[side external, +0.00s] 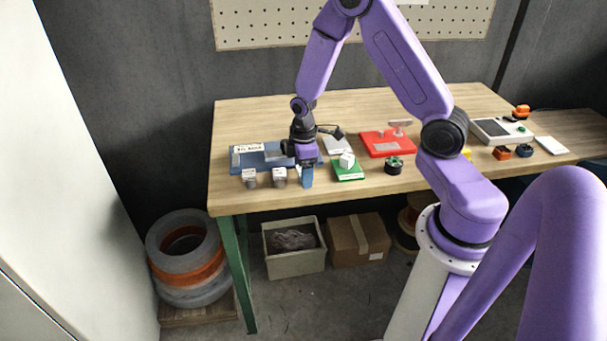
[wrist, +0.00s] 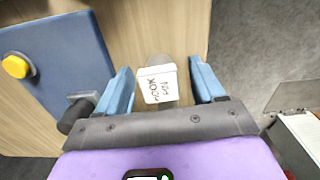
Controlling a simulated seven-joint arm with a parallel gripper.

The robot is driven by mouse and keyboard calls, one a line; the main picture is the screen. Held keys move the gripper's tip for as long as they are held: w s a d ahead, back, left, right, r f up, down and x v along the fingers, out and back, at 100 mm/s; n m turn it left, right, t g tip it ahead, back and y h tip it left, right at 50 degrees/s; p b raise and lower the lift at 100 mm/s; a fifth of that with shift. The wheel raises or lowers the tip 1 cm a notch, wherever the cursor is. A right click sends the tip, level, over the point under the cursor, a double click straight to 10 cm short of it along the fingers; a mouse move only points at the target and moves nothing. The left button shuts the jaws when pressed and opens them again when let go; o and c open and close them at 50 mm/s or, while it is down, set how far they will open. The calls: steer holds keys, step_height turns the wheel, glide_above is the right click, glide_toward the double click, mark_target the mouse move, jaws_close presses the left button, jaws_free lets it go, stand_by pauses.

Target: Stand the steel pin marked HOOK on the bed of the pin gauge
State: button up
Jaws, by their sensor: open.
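The steel pin marked HOOK (wrist: 157,84) shows in the wrist view, with a white lettered cap on a grey body. It is between the two fingers of my open gripper (wrist: 163,88), with a gap on each side. In the side view my gripper (side external: 307,178) is low over the front of the table, and its near blue finger seems to hide this pin. Two similar capped pins, a left one (side external: 249,179) and a right one (side external: 279,178), stand to its left. I cannot tell for sure which fixture is the pin gauge.
A blue board (side external: 270,163) with a label lies behind the pins; its yellow button (wrist: 17,66) shows in the wrist view. A green base (side external: 349,175) with a white block, a red board (side external: 375,147) and a dark knob (side external: 394,166) are to the right. The table's front edge is close.

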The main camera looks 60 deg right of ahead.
steer(key=shift+f, duration=0.2)
jaws_close()
steer(key=shift+r, duration=0.1)
steer(key=shift+r, duration=0.8)
steer(key=s+a+r, duration=0.2)
steer(key=s+r, duration=0.9)
steer(key=s, duration=0.2)
steer(key=shift+s+a+r, duration=0.15)
steer(key=shift+s+a, duration=0.15)
steer(key=shift+s, duration=0.05)
